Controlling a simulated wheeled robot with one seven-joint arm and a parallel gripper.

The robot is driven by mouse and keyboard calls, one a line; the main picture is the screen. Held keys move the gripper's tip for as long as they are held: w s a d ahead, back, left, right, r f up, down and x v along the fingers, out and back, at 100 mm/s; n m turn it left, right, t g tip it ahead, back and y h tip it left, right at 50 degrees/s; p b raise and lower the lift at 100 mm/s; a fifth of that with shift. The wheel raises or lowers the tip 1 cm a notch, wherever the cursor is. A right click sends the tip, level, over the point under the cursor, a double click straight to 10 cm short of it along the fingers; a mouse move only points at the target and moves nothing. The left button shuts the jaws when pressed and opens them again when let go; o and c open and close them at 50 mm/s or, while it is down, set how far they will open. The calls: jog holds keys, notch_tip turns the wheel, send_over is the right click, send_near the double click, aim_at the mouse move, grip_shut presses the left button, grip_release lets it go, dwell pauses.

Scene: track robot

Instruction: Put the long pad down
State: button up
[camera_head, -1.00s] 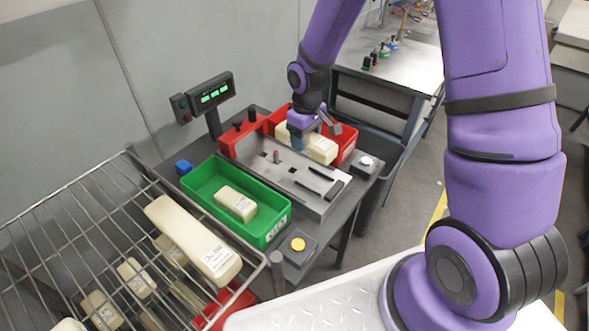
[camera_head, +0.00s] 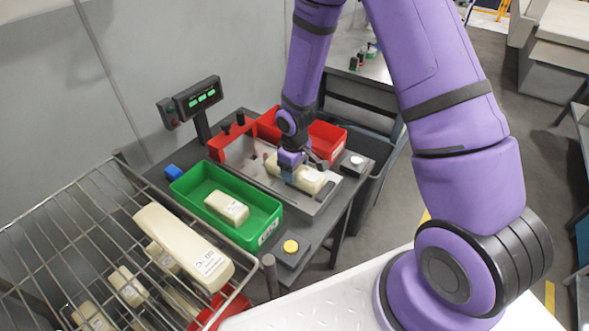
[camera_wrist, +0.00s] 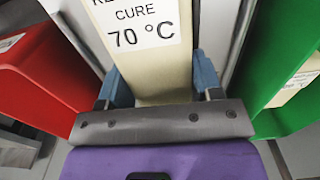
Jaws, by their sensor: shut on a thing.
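My gripper (camera_head: 301,178) is shut on a cream pad (camera_head: 313,181), gripping it from above. In the wrist view the pad (camera_wrist: 150,68) lies between the blue fingertips, and its label reads "CURE 70 °C". The pad is over the right part of the grey fixture tray (camera_head: 284,200) between the red and green bins. I cannot tell whether it touches the tray. Another long cream pad (camera_head: 180,243) lies on the wire rack.
A green bin (camera_head: 262,236) with a small cream pad (camera_head: 227,207) stands in front of the tray. A red bin (camera_head: 328,138) stands behind it. A display (camera_head: 200,97) on a post, a yellow button (camera_head: 290,246) and a wire rack (camera_head: 78,178) are nearby.

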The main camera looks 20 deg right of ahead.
jog(key=shift+f, duration=0.15)
jog(key=o, duration=0.9)
jog(key=shift+o, duration=0.2)
jog(key=s+d+r+m+t, duration=0.1)
jog(key=s+r, duration=0.2)
jog(key=r, duration=0.7)
jog(key=s+d+r+m+t, duration=0.1)
jog(key=s+d+r, duration=0.1)
jog(key=r, duration=0.9)
jog(key=s+d+r+m, duration=0.1)
jog(key=s+r, duration=0.2)
jog(key=r, duration=0.7)
jog(key=s+d+r+m+t, duration=0.1)
jog(key=s+r+m, duration=0.1)
jog(key=s+r, duration=0.3)
jog(key=s+d+r+m+t, duration=0.1)
jog(key=s+r, duration=0.4)
jog(key=s, duration=0.7)
jog(key=shift+d+r+m+t, duration=0.2)
jog(key=shift+d+m+t, duration=0.25)
jog(key=shift+t, duration=0.15)
